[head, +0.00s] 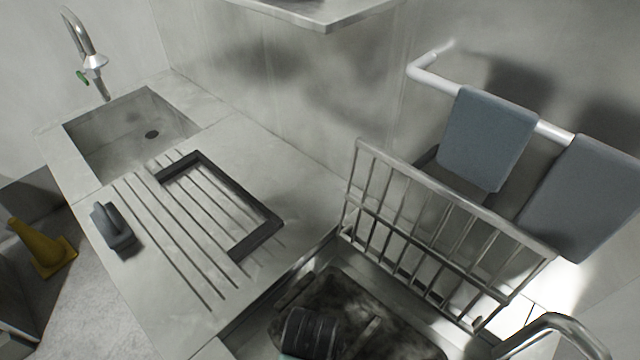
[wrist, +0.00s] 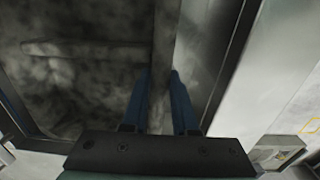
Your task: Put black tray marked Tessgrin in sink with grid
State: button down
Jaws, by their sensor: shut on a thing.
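A dark, mottled tray (head: 395,325) is inside the sink with the upright metal grid (head: 440,235) at its back edge. My gripper (head: 308,332) is over the tray's near left part, its fingertips hidden in the head view. In the wrist view the blue fingers of my gripper (wrist: 161,78) are shut on the tray's raised wall (wrist: 165,50), with the tray's mottled floor (wrist: 85,95) to the left. No Tessgrin marking is readable. I cannot tell whether the tray touches the sink bottom.
Left of the sink is a grooved drainboard with a black frame (head: 258,240) and a dark grey object (head: 115,228). A second, empty sink (head: 130,130) lies beyond. Grey towels (head: 487,140) hang from a rail behind the grid. A curved tap (head: 560,325) stands at the right.

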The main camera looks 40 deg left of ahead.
notch_tip(320, 180, down, 8)
jog(key=shift+f+b, duration=0.1)
jog(key=shift+b, duration=0.5)
jog(key=c, duration=0.7)
grip_release()
jog(key=shift+f, duration=0.1)
notch_tip(320, 180, up, 12)
jog(key=shift+r+p, duration=0.15)
jog(key=shift+p, duration=0.9)
